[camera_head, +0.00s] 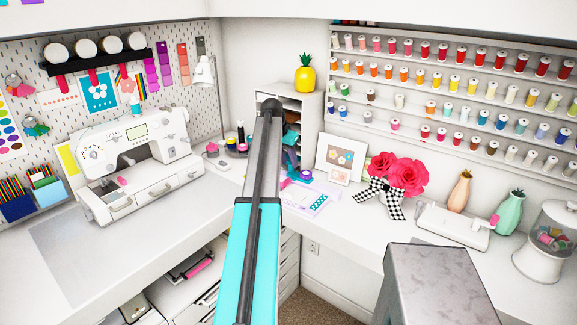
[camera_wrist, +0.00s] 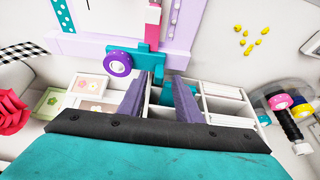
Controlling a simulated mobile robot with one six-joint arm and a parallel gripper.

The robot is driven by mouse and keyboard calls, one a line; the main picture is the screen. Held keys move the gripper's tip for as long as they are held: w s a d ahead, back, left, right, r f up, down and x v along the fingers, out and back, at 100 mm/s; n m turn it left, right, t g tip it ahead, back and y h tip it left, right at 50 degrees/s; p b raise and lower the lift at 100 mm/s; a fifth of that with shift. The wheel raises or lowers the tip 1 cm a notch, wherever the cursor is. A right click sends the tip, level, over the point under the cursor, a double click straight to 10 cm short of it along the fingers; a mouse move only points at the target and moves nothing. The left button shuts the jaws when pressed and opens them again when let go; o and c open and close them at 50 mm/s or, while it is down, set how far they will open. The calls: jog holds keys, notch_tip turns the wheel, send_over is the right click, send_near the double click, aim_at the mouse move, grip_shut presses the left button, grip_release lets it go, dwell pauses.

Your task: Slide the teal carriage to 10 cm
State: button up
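The teal carriage (camera_wrist: 148,62), with a round purple knob (camera_wrist: 117,64) on its left, sits on a lavender board (camera_wrist: 98,47) in the wrist view. In the head view the board (camera_head: 310,200) lies on the white desk, and the small carriage (camera_head: 303,176) shows near its far end. My gripper (camera_wrist: 160,85) is open, its two purple-grey fingers spread apart. Contact cannot be told. The arm partly covers this area in the head view. No scale numbers are readable.
A white shelf unit (camera_head: 272,92) stands behind the board. A framed picture (camera_head: 339,160) and red flowers (camera_head: 398,175) are at its right. A sewing machine (camera_head: 135,165) is at the left. Spools and a dark rod (camera_wrist: 290,125) show at the wrist view's right.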

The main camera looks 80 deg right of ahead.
jog(key=shift+x, duration=1)
grip_shut()
